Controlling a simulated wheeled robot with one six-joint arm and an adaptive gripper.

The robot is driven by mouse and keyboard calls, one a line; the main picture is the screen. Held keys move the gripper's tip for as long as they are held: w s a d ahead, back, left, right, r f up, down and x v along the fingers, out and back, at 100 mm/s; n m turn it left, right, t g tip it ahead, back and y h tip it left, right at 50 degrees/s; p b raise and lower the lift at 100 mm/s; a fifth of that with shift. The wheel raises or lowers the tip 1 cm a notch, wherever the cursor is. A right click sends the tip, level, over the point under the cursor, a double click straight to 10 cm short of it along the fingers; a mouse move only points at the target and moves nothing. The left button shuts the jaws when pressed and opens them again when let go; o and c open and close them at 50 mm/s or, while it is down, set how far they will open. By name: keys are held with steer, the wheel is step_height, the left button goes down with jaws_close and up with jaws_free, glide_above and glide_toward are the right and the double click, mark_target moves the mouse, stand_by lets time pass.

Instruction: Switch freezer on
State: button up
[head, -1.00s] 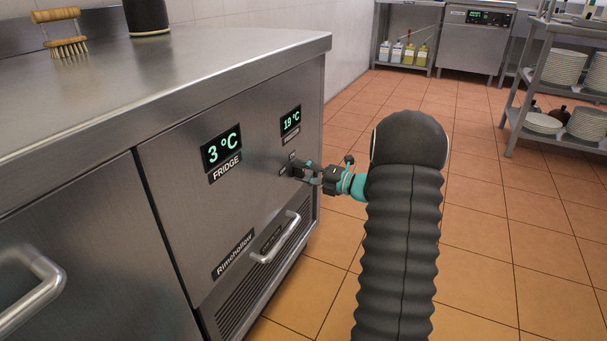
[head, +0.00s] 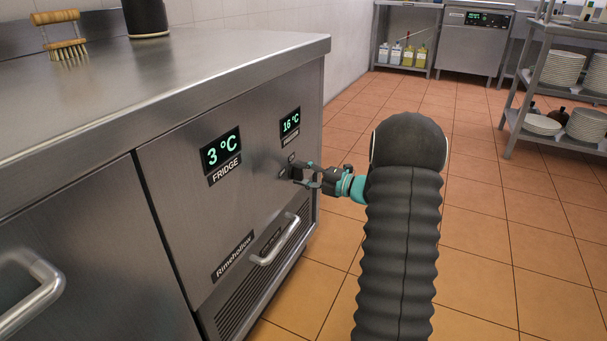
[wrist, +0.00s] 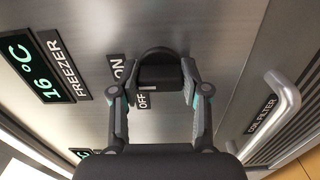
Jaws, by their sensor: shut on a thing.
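The steel freezer unit (head: 185,225) has a black knob on its front panel, clear in the wrist view (wrist: 158,62). An ON label (wrist: 118,68) and an OFF label (wrist: 143,101) sit by the knob, both partly hidden. My gripper (head: 303,173) reaches the panel from the right, and its fingers (wrist: 153,86) are shut on the knob from both sides. The knob's exact pointing direction is hard to tell. The freezer display (head: 290,122) reads 16 °C, and it also shows in the wrist view (wrist: 35,68).
A fridge display (head: 221,150) reads 3 °C. A bar handle (head: 276,240) juts out below the knob; the wrist view shows it at right (wrist: 284,95). A brush (head: 62,35) and a dark container (head: 146,17) stand on the counter. The tiled floor at right is open up to a plate rack (head: 560,85).

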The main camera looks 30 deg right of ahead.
steer(key=o, duration=1)
steer(key=shift+w+a+r, duration=0.15)
steer(key=shift+c, duration=0.2)
steer(key=shift+o, duration=0.9)
steer(key=shift+a, duration=0.1)
steer(key=shift+d, duration=0.3)
steer(key=shift+s+d, duration=0.15)
steer(key=shift+s, duration=0.15)
steer(key=v, duration=1.1)
steer(key=shift+s, duration=0.15)
steer(key=shift+d+f, duration=0.15)
steer(key=shift+f, duration=0.05)
